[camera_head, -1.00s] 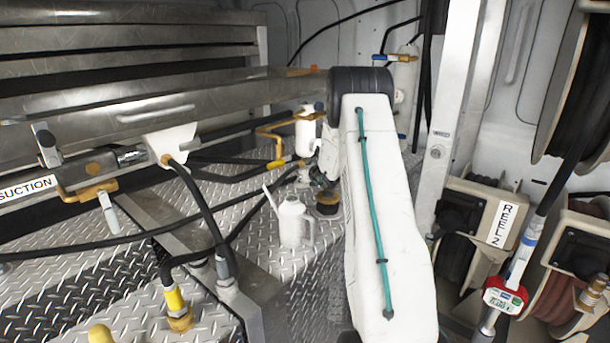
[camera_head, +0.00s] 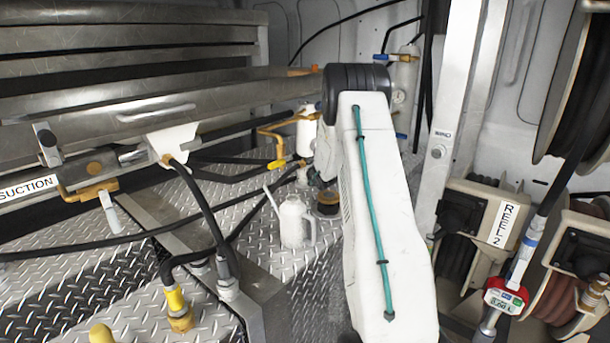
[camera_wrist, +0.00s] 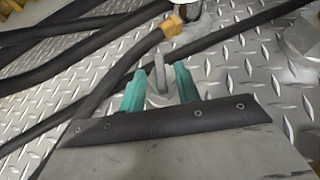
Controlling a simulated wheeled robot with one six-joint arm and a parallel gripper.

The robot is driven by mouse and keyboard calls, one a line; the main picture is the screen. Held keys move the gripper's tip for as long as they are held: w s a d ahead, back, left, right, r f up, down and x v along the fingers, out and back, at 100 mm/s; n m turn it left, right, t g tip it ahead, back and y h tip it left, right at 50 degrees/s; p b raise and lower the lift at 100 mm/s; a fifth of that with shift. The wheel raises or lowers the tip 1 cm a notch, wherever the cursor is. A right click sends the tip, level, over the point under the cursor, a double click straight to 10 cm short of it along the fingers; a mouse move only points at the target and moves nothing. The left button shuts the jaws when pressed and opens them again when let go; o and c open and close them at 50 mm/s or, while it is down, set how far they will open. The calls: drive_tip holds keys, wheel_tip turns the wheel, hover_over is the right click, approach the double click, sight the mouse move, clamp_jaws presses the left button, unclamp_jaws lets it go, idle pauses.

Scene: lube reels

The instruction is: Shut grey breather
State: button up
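My gripper (camera_wrist: 160,88) shows in the wrist view with two teal fingers pointing away over the diamond-plate deck. The fingers are apart. A grey upright lever on a round grey base (camera_wrist: 158,80), which looks like the grey breather, stands between them in the picture. Gaps show on both sides of the lever; I cannot tell how deep it sits between the fingers. In the head view my white arm hides most of this area, and I cannot make out the fingers or the breather for certain.
Black hoses (camera_wrist: 85,65) and a brass fitting (camera_wrist: 172,27) lie just beyond the fingers. A grey metal block (camera_wrist: 300,38) is at the right. In the head view a white jug (camera_head: 293,222) stands left of my arm, near a yellow-handled valve (camera_head: 277,163). Hose reels (camera_head: 475,225) are at right.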

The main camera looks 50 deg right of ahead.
drive_tip(key=v, duration=0.7)
drive_tip(key=shift+s+r, duration=0.2)
drive_tip(key=shift+s, duration=0.1)
drive_tip(key=shift+c, duration=0.3)
